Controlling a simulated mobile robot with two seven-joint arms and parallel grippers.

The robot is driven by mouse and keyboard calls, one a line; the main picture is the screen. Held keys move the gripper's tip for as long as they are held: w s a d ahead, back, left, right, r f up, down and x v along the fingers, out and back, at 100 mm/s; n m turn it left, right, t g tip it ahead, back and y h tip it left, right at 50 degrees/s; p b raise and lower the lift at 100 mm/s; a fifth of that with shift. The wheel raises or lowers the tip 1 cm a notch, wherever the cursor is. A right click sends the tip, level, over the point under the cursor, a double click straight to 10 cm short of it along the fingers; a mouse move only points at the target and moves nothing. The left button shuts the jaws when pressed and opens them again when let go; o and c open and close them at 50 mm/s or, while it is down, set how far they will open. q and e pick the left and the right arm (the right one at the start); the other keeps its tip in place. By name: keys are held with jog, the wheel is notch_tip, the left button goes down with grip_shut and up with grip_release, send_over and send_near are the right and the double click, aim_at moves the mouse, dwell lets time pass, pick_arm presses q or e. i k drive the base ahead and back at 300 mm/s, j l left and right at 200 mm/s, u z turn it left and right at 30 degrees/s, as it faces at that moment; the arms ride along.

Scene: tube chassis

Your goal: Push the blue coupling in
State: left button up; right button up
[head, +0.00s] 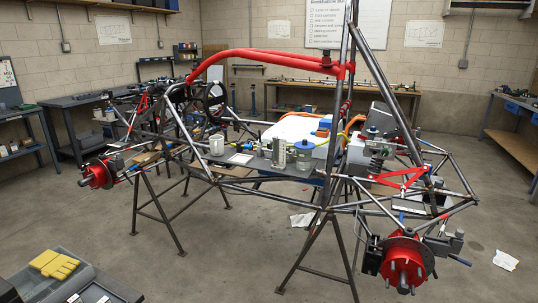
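The tube chassis (335,190) stands on dark trestles in the middle of the head view. I cannot pick out the blue coupling with certainty. A small blue part (402,216) shows above the red hub at the right end of the chassis, too small to identify. Blue also shows around the white unit (297,127) inside the frame, partly hidden by tubes. Neither of my grippers is in view.
Red hubs (407,260) stick out at the ends. A grey cart with yellow gloves (54,264) stands front left. The front floor is mostly clear.

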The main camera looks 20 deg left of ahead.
aim_at(250, 147)
jog(key=i+j, duration=0.3)
jog(key=j, duration=0.2)
jog(key=i+j, duration=0.3)
jog(key=j, duration=0.15)
jog(key=i+j, duration=0.3)
jog(key=j, duration=0.2)
jog(key=i+j, duration=0.35)
jog(key=j, duration=0.15)
jog(key=k+u, duration=0.05)
